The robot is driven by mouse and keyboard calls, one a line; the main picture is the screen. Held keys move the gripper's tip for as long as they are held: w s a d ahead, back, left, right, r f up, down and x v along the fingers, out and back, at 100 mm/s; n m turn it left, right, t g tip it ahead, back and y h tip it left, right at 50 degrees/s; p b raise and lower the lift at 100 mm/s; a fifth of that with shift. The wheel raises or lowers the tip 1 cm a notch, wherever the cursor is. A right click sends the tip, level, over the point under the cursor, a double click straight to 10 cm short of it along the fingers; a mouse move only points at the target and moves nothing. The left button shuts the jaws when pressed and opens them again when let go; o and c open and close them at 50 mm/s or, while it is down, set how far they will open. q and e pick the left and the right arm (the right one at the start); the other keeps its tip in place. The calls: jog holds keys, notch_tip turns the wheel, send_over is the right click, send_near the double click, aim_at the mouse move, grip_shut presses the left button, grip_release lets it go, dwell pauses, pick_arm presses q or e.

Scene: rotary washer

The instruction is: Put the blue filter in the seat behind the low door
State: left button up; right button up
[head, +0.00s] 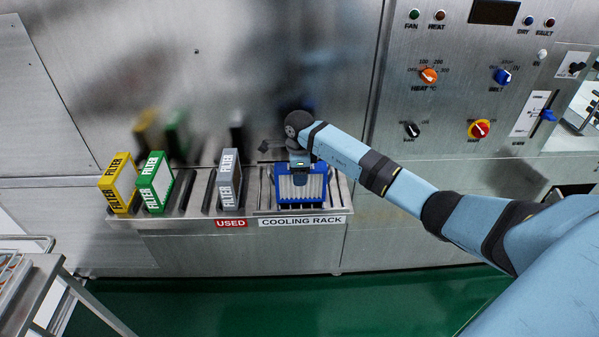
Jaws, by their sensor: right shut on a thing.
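The blue filter (315,188) has a blue frame with pale pleats and is at the cooling rack (335,211), on the right part of the shelf. My right gripper (300,172) is shut on the top edge of the blue filter, its arm coming in from the right. Whether the filter's lower edge rests in the rack cannot be told. My left gripper is not in view. No low door or seat can be made out in this view.
A yellow filter (119,184), a green filter (155,182) and a grey filter (229,180) stand in slots left of the blue one. A control panel (470,75) with knobs is at the upper right. A metal cart (35,285) stands at the lower left.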

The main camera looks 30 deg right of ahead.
jog(key=shift+f, duration=0.2)
jog(key=o, duration=1)
jog(key=shift+o, duration=0.2)
jog(key=shift+r, duration=0.1)
